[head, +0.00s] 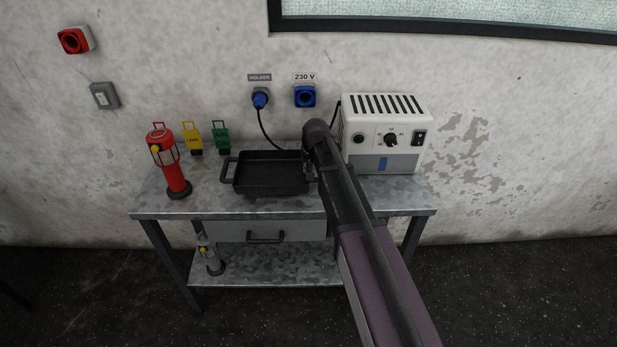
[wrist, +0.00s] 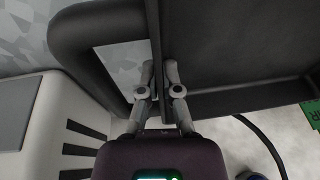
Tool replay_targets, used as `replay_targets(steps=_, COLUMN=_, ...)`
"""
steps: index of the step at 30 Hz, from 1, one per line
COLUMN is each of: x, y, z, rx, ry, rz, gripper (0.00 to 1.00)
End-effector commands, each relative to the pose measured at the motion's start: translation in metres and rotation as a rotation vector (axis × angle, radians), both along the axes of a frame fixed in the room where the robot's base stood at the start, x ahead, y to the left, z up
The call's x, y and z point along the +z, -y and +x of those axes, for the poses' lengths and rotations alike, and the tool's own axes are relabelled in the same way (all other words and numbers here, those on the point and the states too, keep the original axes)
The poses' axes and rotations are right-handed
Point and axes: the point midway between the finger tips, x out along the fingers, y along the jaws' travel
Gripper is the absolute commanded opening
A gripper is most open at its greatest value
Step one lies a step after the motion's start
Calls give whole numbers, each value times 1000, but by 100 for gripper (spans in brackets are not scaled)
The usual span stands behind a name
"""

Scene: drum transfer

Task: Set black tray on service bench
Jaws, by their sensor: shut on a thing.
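The black tray (head: 268,172) is on or just above the top of the metal service bench (head: 160,204), left of the white box. I cannot tell whether its underside touches the bench. It looks level and empty, with a handle at its left end. My gripper (wrist: 161,75) is shut on the right side of the tray (wrist: 240,45), with one finger inside the handle opening and the other on the tray side.
A white control box (head: 382,135) stands at the bench's right. A red lantern (head: 170,165), a yellow tag (head: 193,138) and a green tag (head: 221,136) stand at the left. A black cable hangs from the blue holder plug (head: 260,98) behind the tray. A drawer (head: 265,231) is below.

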Motion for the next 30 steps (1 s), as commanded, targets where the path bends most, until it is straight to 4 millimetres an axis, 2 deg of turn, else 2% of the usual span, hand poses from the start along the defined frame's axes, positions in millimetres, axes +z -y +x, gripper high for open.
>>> replay_targets(steps=1, x=-10, y=0, z=-1, rx=-1, ry=0, rz=1, gripper=0)
replay_targets(steps=3, x=-16, y=0, z=-1, rx=-1, ry=0, rz=1, gripper=0)
replay_targets(steps=9, x=-28, y=1, z=-1, rx=-1, ry=0, rz=1, gripper=0)
replay_targets(steps=27, x=-33, y=1, z=-1, rx=-2, ry=1, rz=1, gripper=0)
replay_targets(steps=28, x=-31, y=1, z=-1, rx=-2, ry=0, rz=0, gripper=14)
replay_targets(steps=30, x=-31, y=2, z=-1, rx=-2, ry=0, rz=0, gripper=35)
